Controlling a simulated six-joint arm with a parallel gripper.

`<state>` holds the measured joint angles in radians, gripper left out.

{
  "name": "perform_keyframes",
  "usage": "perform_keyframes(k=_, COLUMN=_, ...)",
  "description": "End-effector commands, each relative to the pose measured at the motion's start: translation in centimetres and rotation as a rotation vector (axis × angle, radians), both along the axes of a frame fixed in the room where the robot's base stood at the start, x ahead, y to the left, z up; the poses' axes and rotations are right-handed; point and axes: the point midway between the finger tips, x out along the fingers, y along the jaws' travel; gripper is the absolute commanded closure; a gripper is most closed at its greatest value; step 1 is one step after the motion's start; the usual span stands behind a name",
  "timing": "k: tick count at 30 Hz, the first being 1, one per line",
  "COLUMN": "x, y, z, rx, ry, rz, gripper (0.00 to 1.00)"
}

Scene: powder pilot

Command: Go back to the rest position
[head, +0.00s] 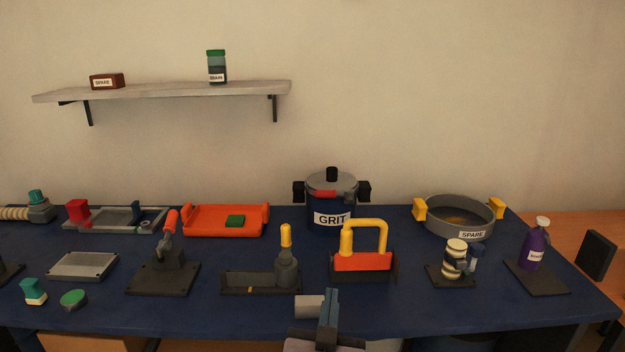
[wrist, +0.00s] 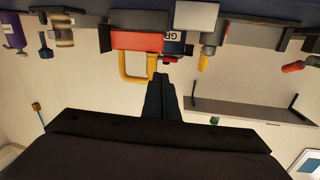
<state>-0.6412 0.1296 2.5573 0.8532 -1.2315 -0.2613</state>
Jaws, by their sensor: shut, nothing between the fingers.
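My gripper (head: 329,294) shows at the bottom centre of the head view, by the front edge of the blue table. Its two dark fingers are together with nothing between them. In the wrist view, which looks upside down, the closed fingertips (wrist: 161,76) overlap the yellow handle of the orange and black tool (wrist: 137,40) in the picture. In the head view that tool (head: 363,262) stands on the table behind my gripper, with a visible gap between them. A small grey cylinder (head: 309,307) shows left of my fingers; I cannot tell whether it is loose.
The blue table (head: 215,312) holds a GRIT pot (head: 331,205), a SPARE sieve pan (head: 460,216), an orange tray (head: 226,220), a purple bottle (head: 536,245) and a yellow-handled tool (head: 286,258). A wall shelf (head: 160,91) hangs behind. The front strip is mostly clear.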

Motion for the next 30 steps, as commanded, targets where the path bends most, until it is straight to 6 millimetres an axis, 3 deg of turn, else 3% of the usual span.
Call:
perform_keyframes(k=5, x=-0.7, y=3.7, z=-6.3, rx=0.069, ry=0.251, rz=0.141, gripper=1.0)
perform_keyframes(k=8, x=-2.4, y=6.4, z=-10.4, rx=0.09, ry=0.43, rz=0.242, gripper=1.0)
perform_keyframes(k=12, x=-6.6, y=9.3, z=-15.7, rx=0.088, ry=0.692, rz=0.375, gripper=1.0)
perform_keyframes(k=16, x=-11.7, y=10.6, z=-19.5, rx=0.051, ry=0.939, rz=0.477, gripper=1.0)
perform_keyframes(k=20, x=-17.2, y=10.1, z=-21.9, rx=-0.017, ry=1.175, rz=0.552, gripper=1.0)
perform_keyframes(k=23, x=-20.7, y=8.4, z=-22.7, rx=-0.076, ry=1.334, rz=0.576, gripper=1.0)
perform_keyframes(k=30, x=-25.8, y=2.0, z=-22.1, rx=-0.203, ry=1.616, rz=0.542, gripper=1.0)
